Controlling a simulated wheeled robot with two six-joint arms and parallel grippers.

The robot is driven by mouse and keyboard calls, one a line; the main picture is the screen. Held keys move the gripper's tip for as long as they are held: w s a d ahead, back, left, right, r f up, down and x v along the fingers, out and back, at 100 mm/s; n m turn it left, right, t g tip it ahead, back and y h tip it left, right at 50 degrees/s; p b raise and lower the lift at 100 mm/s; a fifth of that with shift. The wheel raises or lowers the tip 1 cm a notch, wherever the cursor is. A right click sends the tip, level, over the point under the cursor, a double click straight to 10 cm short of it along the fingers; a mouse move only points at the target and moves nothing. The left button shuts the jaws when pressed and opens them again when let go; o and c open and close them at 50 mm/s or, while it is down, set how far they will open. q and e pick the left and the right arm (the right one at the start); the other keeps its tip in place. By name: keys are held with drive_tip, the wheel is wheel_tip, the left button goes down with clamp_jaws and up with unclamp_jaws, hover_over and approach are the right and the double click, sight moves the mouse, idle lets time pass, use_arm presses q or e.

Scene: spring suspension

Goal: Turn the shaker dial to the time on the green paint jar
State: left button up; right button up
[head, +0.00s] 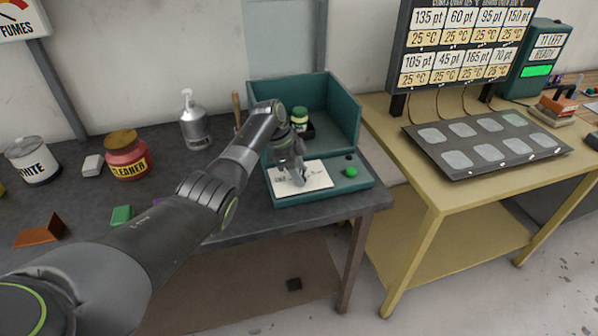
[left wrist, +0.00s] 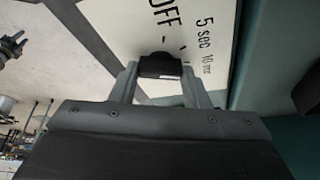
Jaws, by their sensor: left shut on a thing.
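The teal shaker (head: 347,115) stands at the right end of the dark bench. A jar with a green lid (head: 299,116) sits inside it; any time on its label is too small to read. A white dial plate (head: 318,175) lies on the shaker's front panel, with a green button (head: 350,172) to its right. My left gripper (head: 294,177) is down at the plate and hides the knob in the head view. In the left wrist view, my left gripper (left wrist: 160,85) is shut on the black dial knob (left wrist: 160,64). OFF, 5 sec and 10 sec are printed beside it. My right gripper is out of view.
A silver pump bottle (head: 195,122), a red cleaner jar (head: 127,158) and a white can (head: 33,163) stand on the bench left of the shaker. A green block (head: 121,215) lies near my left arm. A yellow table (head: 446,193) with a dark panel stands at the right.

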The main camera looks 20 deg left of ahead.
use_arm(q)
drive_tip(key=o, duration=1)
drive_tip(key=shift+r, duration=0.1)
drive_tip(key=b+v, duration=0.3)
drive_tip(key=v, duration=1.4)
drive_tip(key=shift+r, duration=0.15)
